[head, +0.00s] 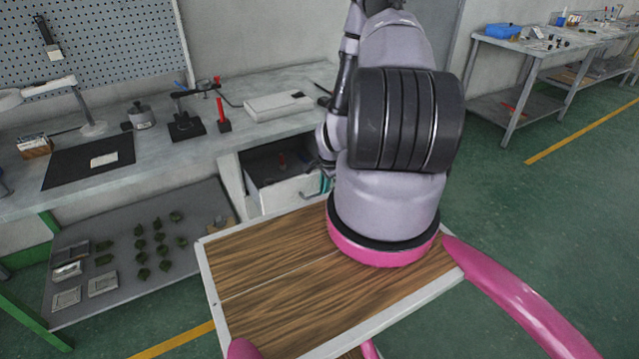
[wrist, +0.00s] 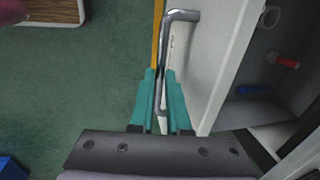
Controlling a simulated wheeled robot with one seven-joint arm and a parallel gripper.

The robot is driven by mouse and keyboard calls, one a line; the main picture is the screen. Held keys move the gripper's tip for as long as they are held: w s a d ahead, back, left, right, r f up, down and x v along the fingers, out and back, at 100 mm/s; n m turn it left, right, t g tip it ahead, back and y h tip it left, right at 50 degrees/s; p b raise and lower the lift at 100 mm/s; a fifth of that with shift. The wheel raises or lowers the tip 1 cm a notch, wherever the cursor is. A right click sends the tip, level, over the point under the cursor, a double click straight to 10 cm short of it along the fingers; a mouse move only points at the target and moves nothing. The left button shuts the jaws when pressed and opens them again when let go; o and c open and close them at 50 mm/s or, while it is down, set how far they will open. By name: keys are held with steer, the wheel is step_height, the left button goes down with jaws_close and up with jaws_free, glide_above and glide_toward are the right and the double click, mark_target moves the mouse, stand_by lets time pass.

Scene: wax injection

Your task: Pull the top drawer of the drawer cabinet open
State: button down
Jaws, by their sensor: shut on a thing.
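The top drawer (head: 291,194) of the drawer cabinet stands pulled out under the workbench, with its dark inside showing. In the wrist view its white front (wrist: 205,52) runs beside a bent metal bar handle (wrist: 181,15). My gripper (wrist: 160,73) has its green fingers shut on the near part of this handle, one on each side. In the head view my gripper (head: 326,183) is small at the drawer front, and my arm hides the drawer's right side and most of the handle.
The drawer holds a red-handled thing (wrist: 288,62), a blue thing (wrist: 252,89) and a grey round thing (wrist: 270,17). The workbench (head: 180,155) carries tools above, and a lower shelf (head: 120,285) holds several small dark pieces. Green floor (head: 540,215) is clear at the right.

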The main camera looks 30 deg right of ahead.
steer(key=shift+s, duration=0.4)
steer(key=c, duration=1.2)
jaws_free()
steer(key=shift+o, duration=0.2)
steer(key=shift+r, duration=0.1)
step_height(320, 180, up, 10)
steer(key=s, duration=0.2)
steer(key=shift+r, duration=0.2)
